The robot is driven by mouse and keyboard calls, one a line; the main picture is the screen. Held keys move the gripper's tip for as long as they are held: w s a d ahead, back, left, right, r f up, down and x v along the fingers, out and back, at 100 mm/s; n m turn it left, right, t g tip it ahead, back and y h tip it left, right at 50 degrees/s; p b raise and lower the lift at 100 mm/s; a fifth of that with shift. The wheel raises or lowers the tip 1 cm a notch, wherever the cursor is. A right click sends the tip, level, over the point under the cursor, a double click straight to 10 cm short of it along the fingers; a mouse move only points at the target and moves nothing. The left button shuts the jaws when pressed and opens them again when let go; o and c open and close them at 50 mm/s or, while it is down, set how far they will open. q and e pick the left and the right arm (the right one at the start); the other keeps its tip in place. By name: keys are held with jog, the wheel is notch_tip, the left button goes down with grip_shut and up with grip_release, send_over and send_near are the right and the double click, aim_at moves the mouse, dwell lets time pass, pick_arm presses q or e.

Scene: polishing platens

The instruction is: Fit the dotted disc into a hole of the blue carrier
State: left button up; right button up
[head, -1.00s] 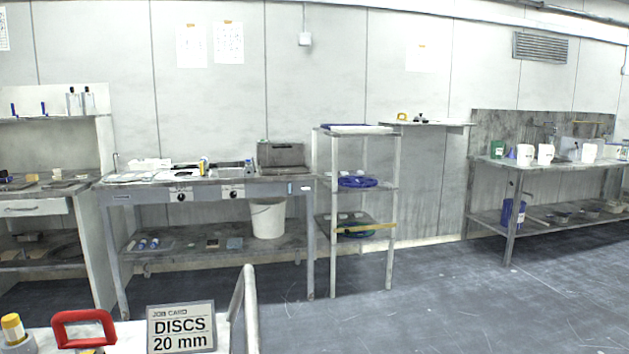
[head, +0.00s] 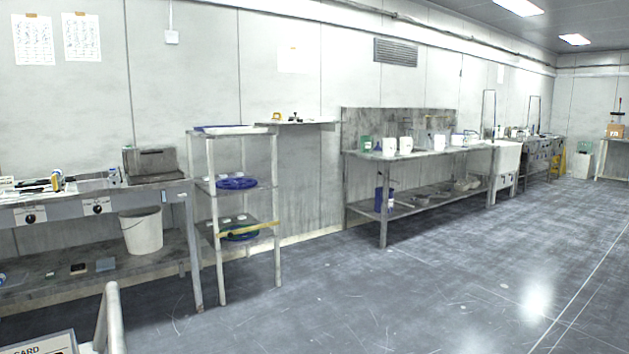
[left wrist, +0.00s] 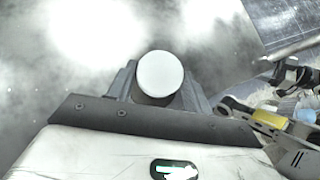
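In the left wrist view my left gripper (left wrist: 160,88) has its dark fingers on either side of a white round piece (left wrist: 160,73), and seems shut on it. Its visible face is plain; no dots show, so I cannot tell if it is the dotted disc. In the head view a blue ring-shaped piece (head: 237,183), possibly the carrier, lies on the middle shelf of a rack. Another blue piece (head: 238,234) lies on the shelf below, partly behind a yellow bar. Holes are too small to make out. Neither gripper shows in the head view.
The rack (head: 214,252) stands between a left bench (head: 110,192) with a white bucket (head: 142,230) beneath and a right bench (head: 385,157) bearing white tubs. A job card (head: 42,345) and pale rail (head: 112,320) are close at lower left. Open floor (head: 420,290) lies right.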

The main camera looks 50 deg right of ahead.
pick_arm(q)
jog(key=shift+c, duration=0.9)
jog(key=shift+r+p, duration=2.05)
jog(key=shift+r, duration=1.55)
jog(key=shift+f, duration=0.1)
